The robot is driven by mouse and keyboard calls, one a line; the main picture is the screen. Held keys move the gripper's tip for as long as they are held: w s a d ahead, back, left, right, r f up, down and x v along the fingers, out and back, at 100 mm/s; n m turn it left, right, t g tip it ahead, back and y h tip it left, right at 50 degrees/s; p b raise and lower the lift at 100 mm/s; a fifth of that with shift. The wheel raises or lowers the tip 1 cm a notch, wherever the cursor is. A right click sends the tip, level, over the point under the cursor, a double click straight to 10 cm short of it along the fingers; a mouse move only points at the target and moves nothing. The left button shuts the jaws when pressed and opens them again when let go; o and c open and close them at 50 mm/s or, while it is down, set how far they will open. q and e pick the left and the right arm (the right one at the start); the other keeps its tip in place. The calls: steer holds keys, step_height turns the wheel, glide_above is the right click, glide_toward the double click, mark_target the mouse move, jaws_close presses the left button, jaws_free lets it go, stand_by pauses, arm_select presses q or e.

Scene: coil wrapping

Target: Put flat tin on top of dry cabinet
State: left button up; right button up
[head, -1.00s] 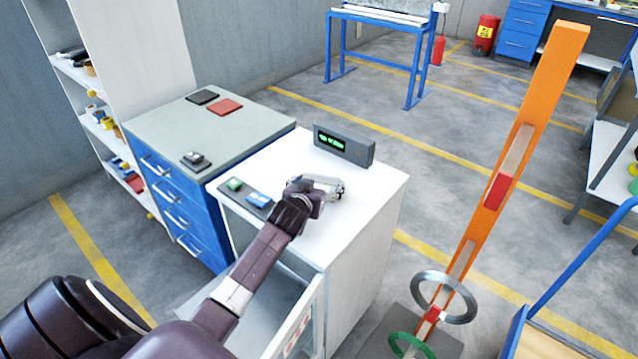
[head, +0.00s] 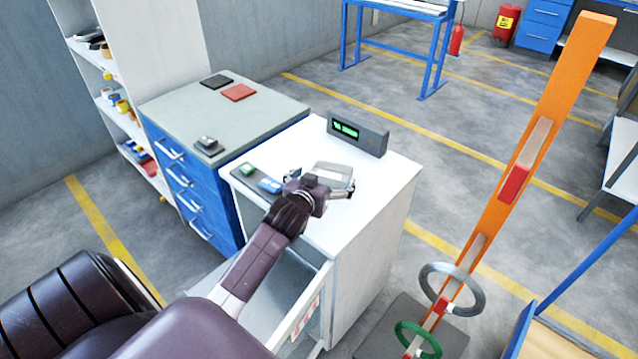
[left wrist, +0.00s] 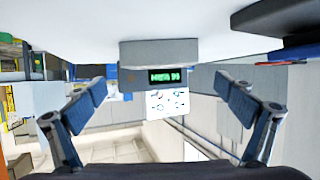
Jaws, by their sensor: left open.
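The dry cabinet (head: 385,190) is white, with a grey display box (head: 358,133) on its top and its front door (head: 308,305) open. My left gripper (head: 335,178) is just above the cabinet top, near the display box. A green item (head: 245,169) and a blue item (head: 269,185) lie on a dark pad at the left edge of the top.
A blue drawer unit (head: 265,110) stands left of the cabinet, with a red flat item (head: 239,92), a black flat item (head: 217,82) and a small dark device (head: 207,146) on it. An orange slanted post (head: 560,90) with rings stands at right.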

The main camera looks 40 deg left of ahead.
arm_select(q)
steer(key=shift+v, duration=2.65)
